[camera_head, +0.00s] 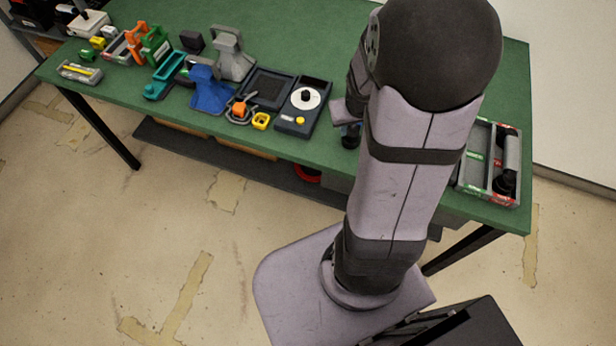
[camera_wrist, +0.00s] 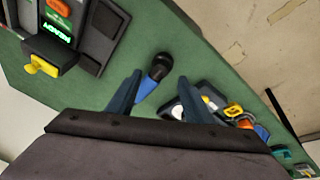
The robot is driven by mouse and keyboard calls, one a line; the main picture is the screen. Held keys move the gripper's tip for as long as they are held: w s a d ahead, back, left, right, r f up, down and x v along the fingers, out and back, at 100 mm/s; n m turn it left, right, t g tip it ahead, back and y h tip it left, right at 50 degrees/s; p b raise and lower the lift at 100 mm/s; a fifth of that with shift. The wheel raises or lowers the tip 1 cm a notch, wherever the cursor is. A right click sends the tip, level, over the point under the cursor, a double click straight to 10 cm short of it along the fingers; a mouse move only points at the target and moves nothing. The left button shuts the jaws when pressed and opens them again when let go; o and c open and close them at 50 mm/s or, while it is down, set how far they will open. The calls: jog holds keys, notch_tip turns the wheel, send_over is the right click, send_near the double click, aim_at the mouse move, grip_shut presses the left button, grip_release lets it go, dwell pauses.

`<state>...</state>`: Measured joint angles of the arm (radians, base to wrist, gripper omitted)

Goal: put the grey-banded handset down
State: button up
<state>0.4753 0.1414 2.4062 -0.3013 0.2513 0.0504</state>
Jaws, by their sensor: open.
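My gripper (camera_wrist: 158,92) is open in the wrist view, its two dark fingers apart over the green table. A short black and blue piece (camera_wrist: 160,67) with a rounded black end lies on the table just beyond and between the fingertips; they do not hold it. A small dark and blue piece also shows beside my arm in the head view (camera_head: 350,136). I see no grey band on it. A grey cylinder (camera_head: 511,152) with a black end lies in the right-hand tray; I cannot tell whether it is the grey-banded handset. My arm hides part of the table.
A dark device with a lit green screen and yellow lever (camera_wrist: 45,63) fills the upper left of the wrist view. A dial box (camera_head: 303,106), blue stand (camera_head: 209,90) and grey stand (camera_head: 231,58) crowd the table left of my arm. The front middle edge is near.

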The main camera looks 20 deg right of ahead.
jog(key=s+a+r+n+g+y, duration=0.1)
jog(key=s+a, duration=0.3)
jog(key=a, duration=0.5)
jog(key=s+a+r+n+g+y, duration=0.1)
jog(key=s+a+g, duration=0.1)
jog(key=s+a, duration=0.3)
jog(key=a, duration=0.4)
jog(key=shift+s+n+y, duration=0.25)
jog(key=shift+n+y, duration=0.05)
jog(key=shift+n, duration=0.1)
jog(key=shift+a, duration=0.1)
notch_tip(320, 180, down, 44)
jog(key=b, duration=4.4)
jog(key=shift+f+b, duration=0.25)
jog(key=shift+b, duration=0.05)
